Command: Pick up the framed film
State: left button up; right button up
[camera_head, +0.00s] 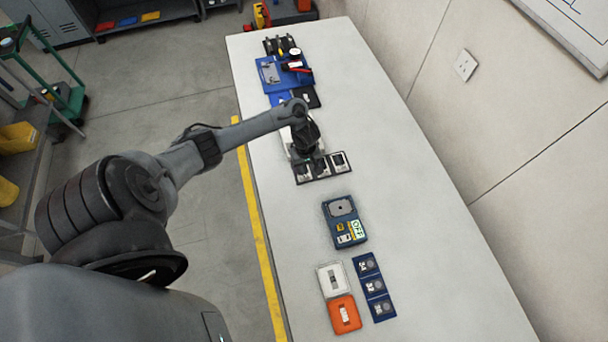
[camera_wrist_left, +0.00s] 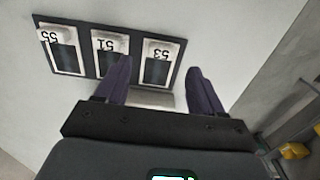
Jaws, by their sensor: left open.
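Three framed films lie in a row on a dark tray; in the left wrist view they are marked 55 (camera_wrist_left: 63,55), 51 (camera_wrist_left: 109,52) and 53 (camera_wrist_left: 160,65), each a white frame with a dark window. In the head view the dark tray (camera_head: 328,174) lies on the white table, partly hidden by my arm. My left gripper (camera_wrist_left: 158,80) is open and empty, with its two dark fingers on either side of film 53 as seen from the wrist. It appears above the tray and not touching the film. My right gripper is not in view.
A blue device with an OFF label (camera_head: 357,229) stands nearer on the table (camera_head: 420,200). A blue tray (camera_head: 268,75) with parts lies at the far end. The table's right side is clear.

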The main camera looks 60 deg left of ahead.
aim_at(305, 176)
pick_arm(q)
jog(key=shift+d+f+b, duration=0.1)
jog(key=shift+f+b, duration=0.65)
jog(key=shift+f, duration=2)
jog(key=c, duration=0.8)
jog(key=shift+r, duration=0.15)
